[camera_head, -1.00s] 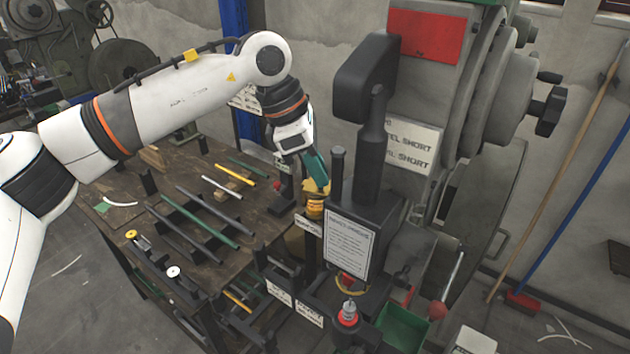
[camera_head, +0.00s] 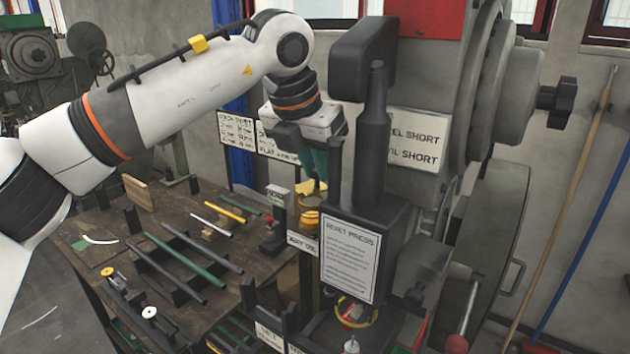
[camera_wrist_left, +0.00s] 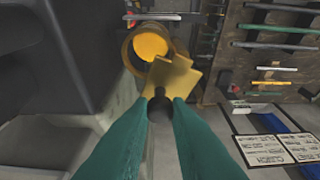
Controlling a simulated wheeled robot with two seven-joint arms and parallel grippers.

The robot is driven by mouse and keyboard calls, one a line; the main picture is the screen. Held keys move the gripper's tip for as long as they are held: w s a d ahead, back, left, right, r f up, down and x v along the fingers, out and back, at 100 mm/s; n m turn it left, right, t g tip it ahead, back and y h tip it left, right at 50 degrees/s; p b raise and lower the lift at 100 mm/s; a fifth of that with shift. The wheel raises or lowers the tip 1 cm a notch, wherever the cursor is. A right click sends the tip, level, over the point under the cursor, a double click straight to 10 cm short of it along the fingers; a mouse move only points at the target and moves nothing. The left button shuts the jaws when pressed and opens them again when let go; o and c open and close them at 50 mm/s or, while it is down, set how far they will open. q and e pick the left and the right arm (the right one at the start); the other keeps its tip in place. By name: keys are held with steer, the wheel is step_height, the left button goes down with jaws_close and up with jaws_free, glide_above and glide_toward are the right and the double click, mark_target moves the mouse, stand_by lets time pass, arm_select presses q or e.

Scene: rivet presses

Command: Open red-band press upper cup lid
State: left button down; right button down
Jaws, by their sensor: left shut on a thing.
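The press (camera_head: 365,205) has a red panel (camera_head: 425,18) at its top. A yellow cup (camera_head: 309,217) sits on its left side, under my left gripper (camera_head: 316,176). In the left wrist view the yellow cup (camera_wrist_left: 130,58) shows its round mouth with bright yellow inside. A flat yellow lid (camera_wrist_left: 175,76) stands at the near side of the mouth, which it covers only in part. The green fingers of my left gripper (camera_wrist_left: 160,112) are shut on the lid's dark knob (camera_wrist_left: 160,101). The lid also shows small in the head view (camera_head: 305,188). My right gripper is out of view.
A workbench (camera_head: 110,222) with several coloured rods (camera_head: 185,255) lies left of the press. A tall black post (camera_head: 374,125) and a black block (camera_head: 364,58) stand close right of my left gripper. A sign (camera_head: 349,258) is on the press front.

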arm_select(q)
steer(key=n, duration=0.1)
steer(key=n+y+b, duration=0.1)
steer(key=shift+w+a+n, duration=0.1)
steer(key=shift+w+n, duration=0.2)
steer(key=shift+w+a+r+n+t+y+b, duration=0.15)
steer(key=shift+n+t+y+b, duration=0.15)
steer(key=shift+n, duration=0.3)
steer(key=shift+w+a+n+t+y+b, duration=0.1)
steer(key=shift+n+y+b, duration=0.1)
steer(key=shift+n+b, duration=0.3)
steer(key=shift+n, duration=0.4)
steer(key=c, duration=1.4)
jaws_free()
steer(key=shift+d, duration=0.1)
steer(key=shift+o, duration=0.2)
steer(key=shift+s+r, duration=0.15)
steer(key=shift+r, duration=0.3)
steer(key=v, duration=1.1)
steer(key=shift+b, duration=0.35)
